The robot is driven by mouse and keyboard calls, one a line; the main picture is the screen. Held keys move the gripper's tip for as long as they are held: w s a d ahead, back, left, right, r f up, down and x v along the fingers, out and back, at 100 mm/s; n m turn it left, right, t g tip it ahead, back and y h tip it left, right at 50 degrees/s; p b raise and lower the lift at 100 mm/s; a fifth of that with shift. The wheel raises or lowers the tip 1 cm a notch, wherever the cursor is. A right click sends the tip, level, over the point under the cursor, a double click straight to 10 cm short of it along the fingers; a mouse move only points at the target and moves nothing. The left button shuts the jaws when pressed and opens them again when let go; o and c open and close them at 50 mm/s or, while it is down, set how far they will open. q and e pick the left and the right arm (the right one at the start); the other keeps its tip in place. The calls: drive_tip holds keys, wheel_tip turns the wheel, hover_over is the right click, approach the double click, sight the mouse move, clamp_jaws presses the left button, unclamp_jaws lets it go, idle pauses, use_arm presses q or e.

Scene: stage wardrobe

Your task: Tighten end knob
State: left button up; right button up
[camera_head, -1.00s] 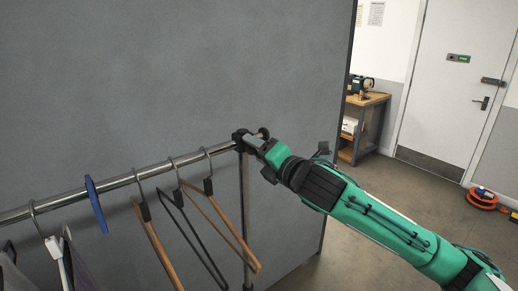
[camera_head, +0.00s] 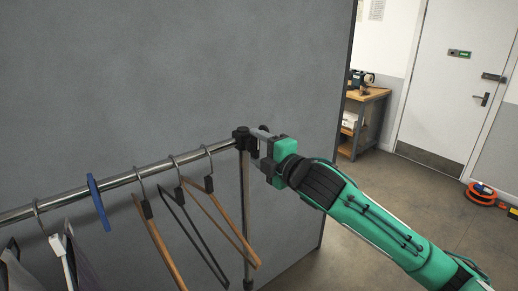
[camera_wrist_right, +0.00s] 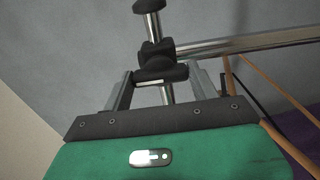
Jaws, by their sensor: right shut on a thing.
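The black end knob (camera_wrist_right: 162,74) sits on the black corner fitting (camera_wrist_right: 156,52) at the right end of the chrome clothes rail (camera_wrist_right: 245,44). In the head view the rail (camera_head: 120,180) runs from the left to this fitting (camera_head: 242,137), atop an upright post. My right gripper (camera_head: 258,146) is at the rail's end and hides most of the knob there. In the right wrist view my right gripper (camera_wrist_right: 162,82) has its two grey fingers on either side of the knob, shut on it. My left gripper is not in view.
Several wooden and dark hangers (camera_head: 158,245) and a blue tag (camera_head: 98,203) hang on the rail, left of my gripper. A grey partition (camera_head: 180,70) stands close behind. A workbench (camera_head: 366,97), a door and an orange reel (camera_head: 481,196) are farther off; open floor lies right.

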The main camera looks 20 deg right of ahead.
idle(0.3)
drive_tip(key=o, duration=1)
drive_tip(key=shift+s+d+f+b, duration=0.15)
drive_tip(key=shift+s+d+b, duration=0.05)
drive_tip(key=shift+s+b, duration=0.2)
drive_tip(key=shift+b+v, duration=2.45)
drive_tip(key=shift+v, duration=4)
drive_tip(key=shift+w, duration=0.1)
